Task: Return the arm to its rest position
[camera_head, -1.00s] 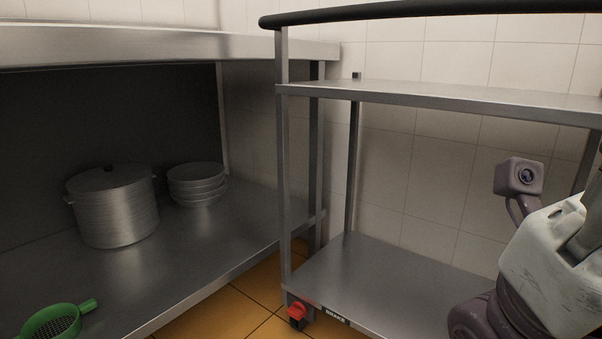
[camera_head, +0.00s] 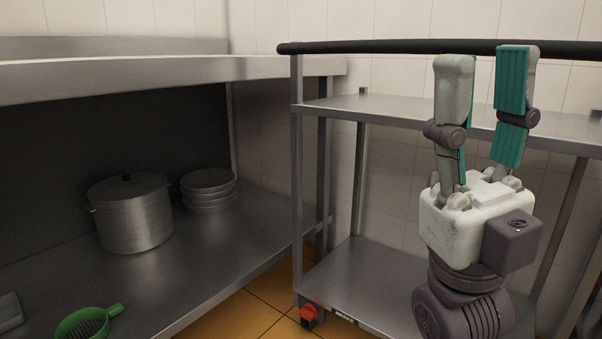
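My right gripper (camera_head: 485,82) stands upright at the right of the head view, in front of the metal trolley. Its two fingers point up and are spread apart, with teal pads facing the gap. Nothing is between them. The fingertips reach about the height of the trolley's black handle rail in the picture. My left gripper is not in the head view.
The steel trolley (camera_head: 330,104) has a black rail (camera_head: 390,47) and a red brake lever (camera_head: 311,312). On the left counter's lower shelf (camera_head: 225,255) are a lidded pot (camera_head: 134,218), stacked bowls (camera_head: 209,194) and a green strainer (camera_head: 110,312). Bare shelf lies between them.

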